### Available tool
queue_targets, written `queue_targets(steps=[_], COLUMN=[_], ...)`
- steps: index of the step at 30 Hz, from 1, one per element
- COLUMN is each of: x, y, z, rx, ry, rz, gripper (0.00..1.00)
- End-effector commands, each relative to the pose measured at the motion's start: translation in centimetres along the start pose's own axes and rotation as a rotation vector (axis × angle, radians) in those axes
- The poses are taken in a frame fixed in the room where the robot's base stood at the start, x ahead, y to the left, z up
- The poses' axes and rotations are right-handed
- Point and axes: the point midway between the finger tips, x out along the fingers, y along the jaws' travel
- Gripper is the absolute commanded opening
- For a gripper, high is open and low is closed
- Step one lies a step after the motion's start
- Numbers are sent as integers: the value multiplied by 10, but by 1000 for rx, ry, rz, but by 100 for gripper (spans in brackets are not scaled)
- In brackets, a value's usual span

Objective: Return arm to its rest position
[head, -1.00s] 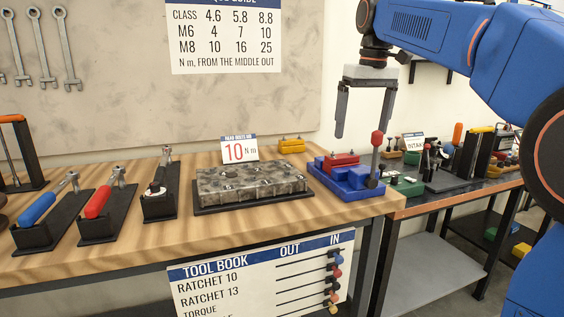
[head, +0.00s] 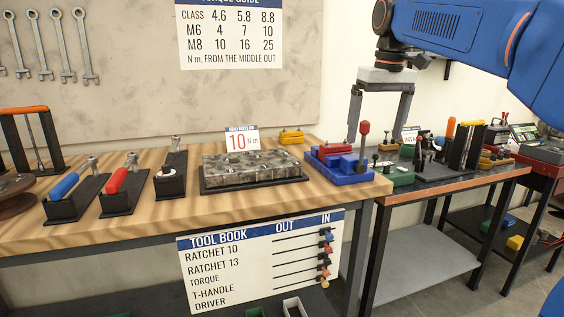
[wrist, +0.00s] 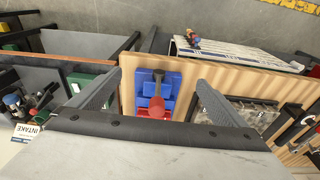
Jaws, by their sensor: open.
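My gripper (head: 380,140) is in the upper right of the head view, pointing down with its two grey fingers spread apart and nothing between them. It hangs above the right end of the wooden bench, near a blue fixture (head: 345,177) with a red block and a red-knobbed lever (head: 363,130). In the wrist view, the blue fixture (wrist: 172,88) shows between the open fingers, with the red knob nearest the camera. My blue arm reaches in from the upper right of the head view.
A dark mottled block (head: 253,167) sits on the wooden bench (head: 150,215) left of the fixture. Handled tools in black holders (head: 115,190) stand further left. A lower side bench (head: 450,187) at the right carries several tools. The tool book board (head: 260,255) hangs in front.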

Motion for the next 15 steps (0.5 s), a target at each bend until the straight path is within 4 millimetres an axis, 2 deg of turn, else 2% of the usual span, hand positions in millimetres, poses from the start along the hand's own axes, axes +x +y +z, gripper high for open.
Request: queue_targets(steps=[8, 11, 15], x=[16, 26, 49], y=[0, -1, -3], z=[39, 60, 100], rx=[32, 51, 83], ry=[29, 46, 77], rz=[10, 15, 25], gripper=[97, 97, 97])
